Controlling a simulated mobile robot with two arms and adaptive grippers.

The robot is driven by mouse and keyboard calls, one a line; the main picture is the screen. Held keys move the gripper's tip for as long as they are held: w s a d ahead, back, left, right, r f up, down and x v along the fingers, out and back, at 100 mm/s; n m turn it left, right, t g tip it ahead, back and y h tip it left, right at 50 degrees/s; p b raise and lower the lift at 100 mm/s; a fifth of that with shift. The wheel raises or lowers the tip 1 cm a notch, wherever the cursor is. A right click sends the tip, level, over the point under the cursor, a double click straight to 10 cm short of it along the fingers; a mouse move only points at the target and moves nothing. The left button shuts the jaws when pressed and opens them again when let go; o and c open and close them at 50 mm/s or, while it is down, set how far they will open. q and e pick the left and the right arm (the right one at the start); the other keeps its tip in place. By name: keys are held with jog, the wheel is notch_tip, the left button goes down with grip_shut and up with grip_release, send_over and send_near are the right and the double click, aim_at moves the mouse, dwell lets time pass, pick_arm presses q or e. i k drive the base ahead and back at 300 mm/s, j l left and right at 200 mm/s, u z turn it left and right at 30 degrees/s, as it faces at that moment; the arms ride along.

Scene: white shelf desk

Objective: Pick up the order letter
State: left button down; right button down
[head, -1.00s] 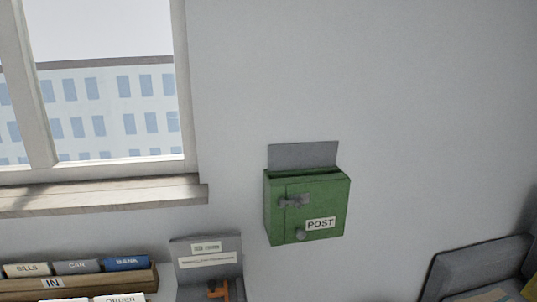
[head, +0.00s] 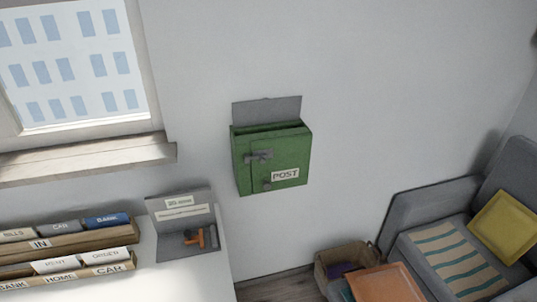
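The order letter (head: 107,256) is a white card or envelope lettered "ORDER", standing in the wooden letter rack at the lower left of the head view. It is in the row in front of the "IN" row, to the right of another white letter whose word is hard to read. Only its upper part shows; the rack's front board hides the rest. Neither of my grippers is in view.
The wooden rack (head: 66,244) holds several labelled letters on the white desk (head: 190,283). A grey stand (head: 171,232) with an orange-handled tool (head: 197,239) is to its right. A green post box (head: 272,160) hangs on the wall. A box and a sofa (head: 396,219) stand at the right.

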aim_at(105, 257)
jog(key=u, duration=1.5)
